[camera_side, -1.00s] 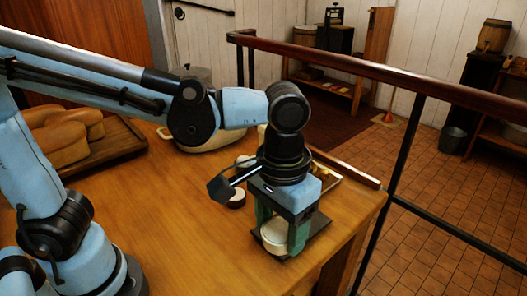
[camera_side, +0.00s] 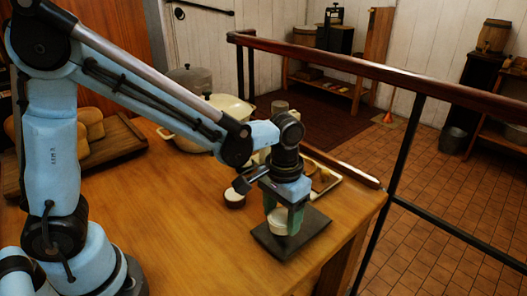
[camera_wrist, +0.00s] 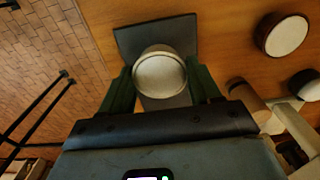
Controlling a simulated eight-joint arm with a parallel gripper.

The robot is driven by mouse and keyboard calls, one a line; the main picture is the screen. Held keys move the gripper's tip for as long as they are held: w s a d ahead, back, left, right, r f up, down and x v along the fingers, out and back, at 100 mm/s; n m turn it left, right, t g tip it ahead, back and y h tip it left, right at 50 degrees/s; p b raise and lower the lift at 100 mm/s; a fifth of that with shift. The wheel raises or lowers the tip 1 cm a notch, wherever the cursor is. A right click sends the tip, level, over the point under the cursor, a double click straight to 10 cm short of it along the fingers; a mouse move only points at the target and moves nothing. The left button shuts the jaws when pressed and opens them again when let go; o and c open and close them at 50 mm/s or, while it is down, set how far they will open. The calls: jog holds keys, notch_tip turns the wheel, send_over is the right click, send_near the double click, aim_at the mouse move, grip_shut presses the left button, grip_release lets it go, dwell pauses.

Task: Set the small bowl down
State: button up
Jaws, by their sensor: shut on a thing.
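The small bowl (camera_side: 279,222) is pale and round, and it is upright between the green fingers of my gripper (camera_side: 284,219). In the wrist view the bowl (camera_wrist: 160,76) shows from above, with a finger of my gripper (camera_wrist: 161,88) against each side. My gripper is shut on it. A flat dark square slab (camera_side: 302,238) lies on the table below the bowl, and it also shows in the wrist view (camera_wrist: 133,38). The bowl appears over the slab; how large any gap is, I cannot tell.
A small dark pot with a pale top (camera_side: 234,199) stands left of the slab. A shallow tray (camera_side: 335,182) lies behind my gripper. A cream pot (camera_side: 225,108) and a wooden bread tray (camera_side: 118,150) stand farther back. The wooden table (camera_side: 190,225) is clear at front left; a railing (camera_side: 395,135) runs to the right.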

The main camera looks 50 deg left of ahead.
aim_at(280, 216)
jog(key=shift+f, duration=1.1)
jog(key=shift+f, duration=0.1)
jog(key=o, duration=1.2)
notch_tip(280, 216, up, 12)
jog(key=shift+f, duration=0.15)
jog(key=s+a+t, duration=0.5)
jog(key=a+t, duration=0.2)
jog(key=a, duration=0.3)
jog(key=shift+s+a+f, duration=0.25)
jog(key=shift+s+f, duration=0.05)
jog(key=shift+s, duration=0.1)
